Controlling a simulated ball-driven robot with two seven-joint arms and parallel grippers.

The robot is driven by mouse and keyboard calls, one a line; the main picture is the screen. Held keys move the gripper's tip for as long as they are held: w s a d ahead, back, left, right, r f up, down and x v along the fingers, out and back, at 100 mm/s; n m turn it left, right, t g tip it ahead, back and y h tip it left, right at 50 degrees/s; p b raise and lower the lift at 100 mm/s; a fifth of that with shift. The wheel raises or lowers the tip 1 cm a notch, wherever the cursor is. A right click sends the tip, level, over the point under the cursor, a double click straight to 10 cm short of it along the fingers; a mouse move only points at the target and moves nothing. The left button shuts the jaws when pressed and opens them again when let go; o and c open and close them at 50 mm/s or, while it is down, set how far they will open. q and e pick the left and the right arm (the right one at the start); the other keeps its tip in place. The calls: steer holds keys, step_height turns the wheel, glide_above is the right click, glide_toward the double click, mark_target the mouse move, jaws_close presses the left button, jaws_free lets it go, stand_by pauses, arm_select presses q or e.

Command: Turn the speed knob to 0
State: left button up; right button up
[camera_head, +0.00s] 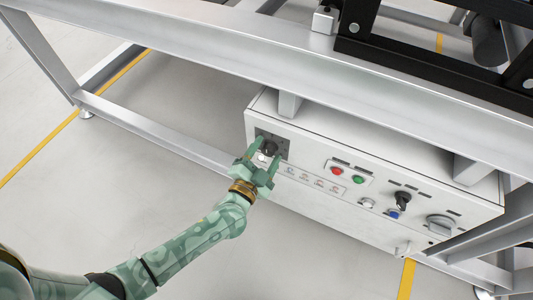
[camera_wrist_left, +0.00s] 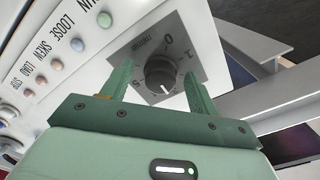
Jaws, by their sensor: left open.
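The speed knob (camera_head: 269,146) is a dark round knob on a grey plate at the left end of the white control box. In the left wrist view the knob (camera_wrist_left: 160,72) sits on its grey plate (camera_wrist_left: 141,52), which has printed marks including 0 and 1. A pale pointer line shows on the knob's lower part in that picture, away from the 0. My left gripper (camera_head: 261,162) is open at the knob. In the wrist view its two green fingers (camera_wrist_left: 160,84) stand on either side of the knob, apart from it; their depth is unclear. My right gripper is out of view.
The white control box (camera_head: 325,212) also carries red and green buttons (camera_head: 347,174), a black selector (camera_head: 402,200) and a grey rotary switch (camera_head: 440,224). Small indicator lamps (camera_wrist_left: 56,65) line up beside the knob. A metal frame beam (camera_head: 240,57) runs above the box.

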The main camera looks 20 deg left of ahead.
arm_select(q)
steer(key=c, duration=1)
steer(key=shift+o, duration=0.2)
